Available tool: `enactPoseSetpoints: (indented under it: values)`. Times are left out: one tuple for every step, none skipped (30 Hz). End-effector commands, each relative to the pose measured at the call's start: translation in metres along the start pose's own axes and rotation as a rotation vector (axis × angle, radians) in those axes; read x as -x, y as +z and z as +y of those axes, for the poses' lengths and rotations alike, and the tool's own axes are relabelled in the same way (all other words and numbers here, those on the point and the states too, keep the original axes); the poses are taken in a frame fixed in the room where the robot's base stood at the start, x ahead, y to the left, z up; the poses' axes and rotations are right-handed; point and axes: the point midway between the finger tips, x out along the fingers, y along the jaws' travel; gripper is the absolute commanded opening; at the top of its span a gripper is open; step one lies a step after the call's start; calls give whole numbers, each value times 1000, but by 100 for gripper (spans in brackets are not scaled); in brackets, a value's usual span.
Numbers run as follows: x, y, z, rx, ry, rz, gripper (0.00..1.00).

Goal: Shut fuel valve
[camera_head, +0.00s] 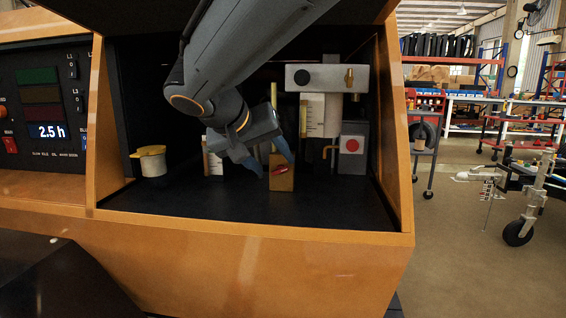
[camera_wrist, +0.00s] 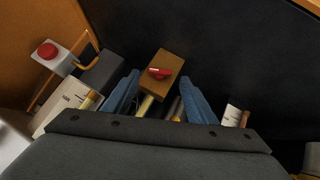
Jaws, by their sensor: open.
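The fuel valve is a brass-coloured block (camera_head: 281,184) with a small red lever (camera_head: 279,170) on its face, inside the open bay. The lever lies roughly crosswise, slightly tilted. In the wrist view the block (camera_wrist: 166,58) and the lever (camera_wrist: 160,73) show top centre, with a yellow rod (camera_wrist: 146,106) running from the block. My gripper (camera_head: 276,166) is open, its two blue fingers either side of the lever in the picture. In the wrist view the fingertips (camera_wrist: 159,76) flank the lever with gaps on both sides. I cannot tell whether they touch the block.
A red button on a grey box (camera_head: 352,146) stands right of the valve, with a bent brass pipe beside it. A yellow-capped white pot (camera_head: 151,161) stands at the left. White scaled gauges (camera_head: 313,115) stand behind. Wooden walls and a front ledge (camera_head: 250,228) bound the bay.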

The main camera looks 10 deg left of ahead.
Motion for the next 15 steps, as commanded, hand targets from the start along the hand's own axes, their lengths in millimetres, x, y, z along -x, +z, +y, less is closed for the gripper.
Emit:
enactPoseSetpoints:
  values:
    - [11, -1, 0, 0, -2, 1, 52]
    - [16, -1, 0, 0, -2, 1, 52]
    - [23, -1, 0, 1, -2, 2, 52]
    - [28, -1, 0, 1, -2, 2, 52]
    - [33, -1, 0, 1, -1, 2, 52]
    - [39, -1, 0, 0, -1, 2, 52]
    - [43, -1, 0, 1, -1, 2, 52]
    - [46, -1, 0, 1, -1, 2, 52]
    - [51, -1, 0, 1, 0, 1, 52]
    - [53, -1, 0, 1, 0, 1, 52]
    - [55, -1, 0, 1, 0, 1, 52]
    - [57, -1, 0, 1, 0, 0, 52]
    - [58, 0, 0, 1, 0, 0, 52]
    - [59, 0, 0, 1, 0, 0, 52]
    - [60, 0, 0, 0, 1, 0, 52]
